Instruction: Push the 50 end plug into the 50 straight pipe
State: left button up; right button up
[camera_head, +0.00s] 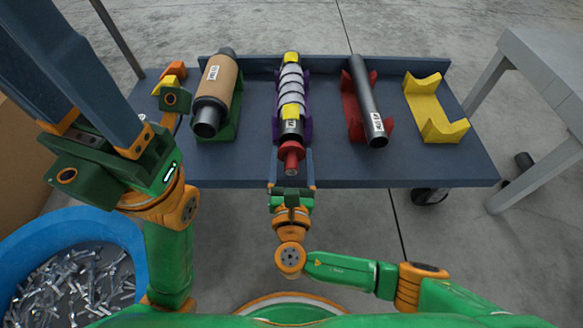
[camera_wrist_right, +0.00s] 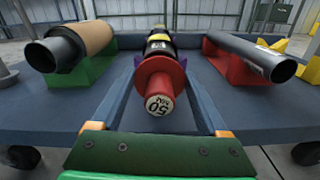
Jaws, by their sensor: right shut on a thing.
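The 50 end plug (camera_head: 291,152) is red, with a wide flange and a narrower end. In the right wrist view the 50 end plug (camera_wrist_right: 160,92) has a "50" label facing me. It stands in line with the near end of the dark 50 straight pipe (camera_head: 292,128), which carries grey wraps and yellow bands. How deep the plug sits is hidden by its flange. My right gripper (camera_head: 291,172) points away from me, its long blue fingers shut on the plug's flange from both sides. My left gripper (camera_head: 100,110) is raised at the left, open and seemingly empty; its fingertips are out of frame.
Another dark pipe (camera_head: 368,100) lies in a red cradle (camera_head: 352,117) at the right. An empty yellow cradle (camera_head: 430,112) is farther right. A blue bin (camera_head: 110,228) of metal parts is at lower left.

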aim_at(292, 154)
jog(key=shift+w, duration=0.15)
dwell(0.5)
jog(key=shift+p, duration=0.3)
dwell(0.3)
jog(key=shift+p, duration=0.4)
dwell(0.4)
jog(key=shift+w+b, duration=0.4)
jog(key=shift+w, duration=1)
